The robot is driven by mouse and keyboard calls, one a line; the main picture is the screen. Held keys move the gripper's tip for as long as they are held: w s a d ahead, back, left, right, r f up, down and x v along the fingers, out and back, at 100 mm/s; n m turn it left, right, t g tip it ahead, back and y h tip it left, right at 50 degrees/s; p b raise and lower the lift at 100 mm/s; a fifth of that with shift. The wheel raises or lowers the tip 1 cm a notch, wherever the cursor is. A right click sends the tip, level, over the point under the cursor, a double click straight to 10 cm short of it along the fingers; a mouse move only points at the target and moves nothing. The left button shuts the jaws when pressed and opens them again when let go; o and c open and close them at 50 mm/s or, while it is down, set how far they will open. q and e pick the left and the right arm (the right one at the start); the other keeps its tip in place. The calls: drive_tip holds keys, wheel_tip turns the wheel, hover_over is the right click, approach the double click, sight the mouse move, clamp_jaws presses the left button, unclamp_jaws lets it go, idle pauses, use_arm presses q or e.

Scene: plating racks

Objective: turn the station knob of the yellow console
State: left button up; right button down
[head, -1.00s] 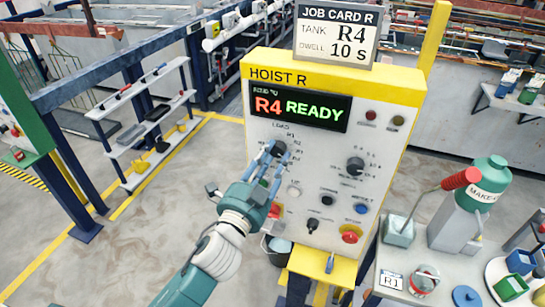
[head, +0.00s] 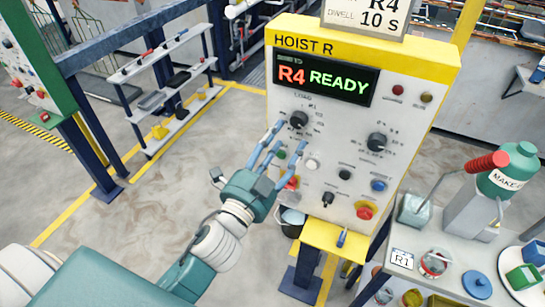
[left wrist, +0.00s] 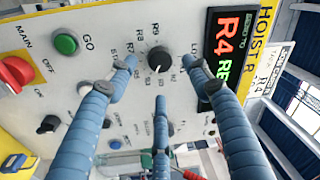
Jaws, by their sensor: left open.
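The yellow console (head: 430,55) marked HOIST R stands in the middle, its display (head: 325,80) reading R4 READY. The black station knob (head: 299,119) is below the display at the upper left of the panel. It also shows in the left wrist view (left wrist: 159,60), ringed by printed labels. My left gripper (head: 279,142) is open and empty, its blue fingers pointing at the panel just below and left of the knob. In the left wrist view the fingertips (left wrist: 162,78) are spread around the knob in the picture, apart from it. My right gripper is out of view.
Below are a second black knob (head: 377,142), several buttons and a red knob (head: 365,211). A shelf rack (head: 185,110) is behind at left.

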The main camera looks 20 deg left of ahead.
use_arm(q)
drive_tip(key=s, duration=0.6)
drive_tip(key=shift+s+a+f, duration=0.15)
drive_tip(key=shift+a+f, duration=0.05)
drive_tip(key=shift+a, duration=0.05)
wheel_tip(320, 180, down, 34)
drive_tip(key=n+g+b, duration=0.4)
drive_tip(key=g, duration=0.2)
drive_tip(key=s+a+f+n+g+b, duration=0.15)
drive_tip(key=s+f, duration=0.25)
drive_tip(key=f, duration=0.4)
drive_tip(key=s+f+g+y, duration=0.1)
drive_tip(key=s+f+g, duration=0.1)
drive_tip(key=s+f, duration=0.35)
drive_tip(key=s+a+f+n+g+b, duration=0.1)
drive_tip(key=s+f+g, duration=0.1)
drive_tip(key=f, duration=0.8)
drive_tip(key=s+a+f+n+g+b, duration=0.1)
drive_tip(key=s+f+n+g, duration=0.1)
drive_tip(key=s+f, duration=0.8)
drive_tip(key=s+a+f+n+g+b, duration=0.1)
drive_tip(key=s+f+n+g+b, duration=0.1)
drive_tip(key=s+f, duration=0.7)
drive_tip(key=s+n+g, duration=0.1)
drive_tip(key=s+g, duration=0.1)
drive_tip(key=s, duration=0.6)
drive_tip(key=shift+s+a+f+g+y, duration=0.15)
drive_tip(key=shift+a+f+g+y, duration=0.15)
drive_tip(key=shift+f+g, duration=0.1)
